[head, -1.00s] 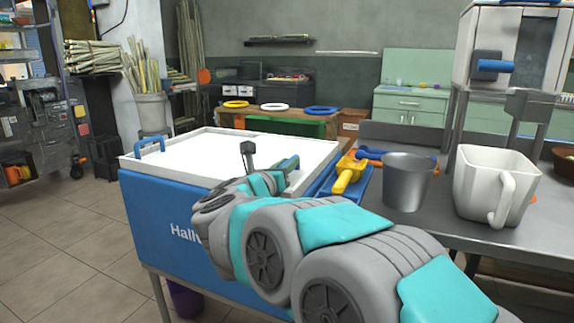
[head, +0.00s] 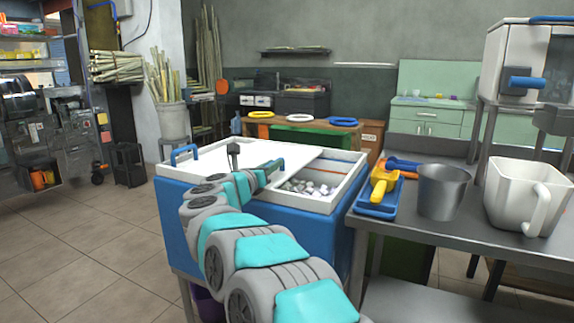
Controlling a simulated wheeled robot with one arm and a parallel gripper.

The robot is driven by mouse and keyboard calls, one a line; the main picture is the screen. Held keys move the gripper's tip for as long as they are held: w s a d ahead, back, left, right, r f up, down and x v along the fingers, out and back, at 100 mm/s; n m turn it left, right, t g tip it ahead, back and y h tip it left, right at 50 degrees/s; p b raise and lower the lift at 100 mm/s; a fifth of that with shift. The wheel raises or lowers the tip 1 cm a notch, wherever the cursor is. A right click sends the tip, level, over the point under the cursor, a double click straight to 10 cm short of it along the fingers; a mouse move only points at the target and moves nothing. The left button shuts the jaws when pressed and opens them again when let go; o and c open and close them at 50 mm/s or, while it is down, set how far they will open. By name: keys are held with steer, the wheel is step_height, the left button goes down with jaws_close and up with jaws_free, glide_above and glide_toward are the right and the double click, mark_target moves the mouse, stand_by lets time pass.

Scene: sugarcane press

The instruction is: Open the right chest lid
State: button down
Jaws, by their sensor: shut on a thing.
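The chest is a blue box (head: 172,225) with a white top rim. Its white right lid (head: 290,152) lies flat and slid to the left, so the right part of the chest is open. Whitish, ice-like pieces (head: 312,188) show inside the opening. My gripper (head: 270,170) is at the lid's handle near the right lid's right side and is shut on it. My arm hides part of the handle, the fingertips and the chest front. A blue handle (head: 184,153) stands at the chest's left end.
A steel table (head: 480,232) stands close on the right. It holds a blue tray (head: 374,211) with a yellow scoop (head: 382,180), a metal cup (head: 442,192) and a white jug (head: 528,196). Open tiled floor (head: 95,245) lies to the left.

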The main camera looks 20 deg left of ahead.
steer(key=a+p, duration=0.1)
steer(key=a, duration=0.3)
steer(key=shift+w+a+r+p, duration=0.1)
steer(key=shift+a+p, duration=0.1)
steer(key=shift+p, duration=0.2)
steer(key=shift+a, duration=0.35)
steer(key=c, duration=0.8)
jaws_free()
steer(key=s, duration=0.2)
steer(key=s+b, duration=0.1)
steer(key=s, duration=0.4)
steer(key=shift+s+a+f+b, duration=0.2)
steer(key=shift+s+a+b, duration=0.1)
steer(key=shift+s+b, duration=0.1)
